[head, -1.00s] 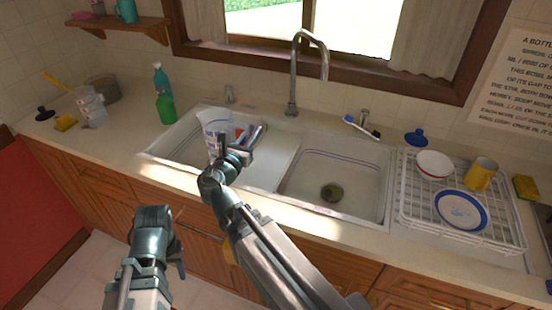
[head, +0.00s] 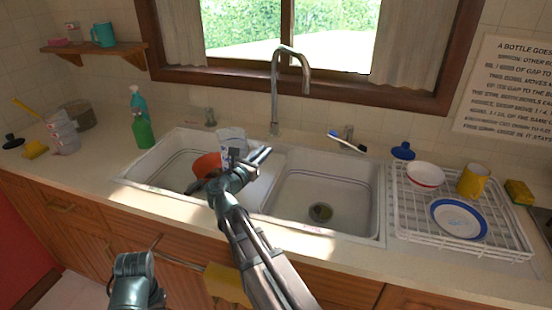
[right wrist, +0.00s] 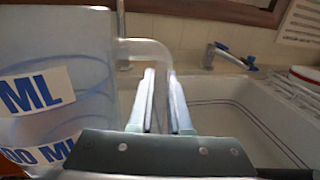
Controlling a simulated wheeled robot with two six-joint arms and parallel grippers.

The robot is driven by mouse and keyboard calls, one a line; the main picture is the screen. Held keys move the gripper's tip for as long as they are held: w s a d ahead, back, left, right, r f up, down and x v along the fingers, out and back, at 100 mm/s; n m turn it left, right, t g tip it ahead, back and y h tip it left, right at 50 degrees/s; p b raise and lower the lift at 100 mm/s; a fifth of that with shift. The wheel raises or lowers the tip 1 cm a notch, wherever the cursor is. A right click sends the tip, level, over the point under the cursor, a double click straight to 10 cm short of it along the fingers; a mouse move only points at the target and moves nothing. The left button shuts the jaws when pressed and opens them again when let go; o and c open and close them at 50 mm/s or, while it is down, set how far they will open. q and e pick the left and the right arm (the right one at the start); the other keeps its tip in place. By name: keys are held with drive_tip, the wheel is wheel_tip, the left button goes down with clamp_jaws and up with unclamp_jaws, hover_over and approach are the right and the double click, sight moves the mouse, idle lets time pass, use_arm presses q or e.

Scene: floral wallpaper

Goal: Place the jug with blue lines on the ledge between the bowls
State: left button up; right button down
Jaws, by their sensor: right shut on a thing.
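The jug (head: 232,138) is clear with white labels and blue markings. It shows large in the right wrist view (right wrist: 60,75), with blue "ML" lettering. My right gripper (head: 262,156) is shut on its handle (right wrist: 145,48), and the jug looks upright. The ledge (head: 265,188) is the pale divider between the two sink bowls. In the head view the jug is at the ledge's rear left; whether it touches anything is hidden by my gripper. The left bowl (head: 160,164) and right bowl (head: 345,200) flank the ledge. Only part of my left arm shows, at the lower left.
An orange vessel (head: 207,165) is in the left bowl, partly behind my arm. The faucet (head: 275,95) rises behind the ledge. A dish rack (head: 410,225) stands on the right. The right bowl is mostly empty.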

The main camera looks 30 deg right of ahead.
drive_tip(key=w+d+f+b, duration=0.2)
drive_tip(key=d+f+b, duration=0.2)
drive_tip(key=d, duration=0.3)
drive_tip(key=shift+w+d+f, duration=0.15)
drive_tip(key=shift+w+d, duration=0.05)
drive_tip(key=shift+d, duration=0.2)
drive_tip(key=shift+f, duration=0.15)
drive_tip(key=c, duration=0.9)
unclamp_jaws()
drive_tip(key=shift+o, duration=0.2)
drive_tip(key=v, duration=1.2)
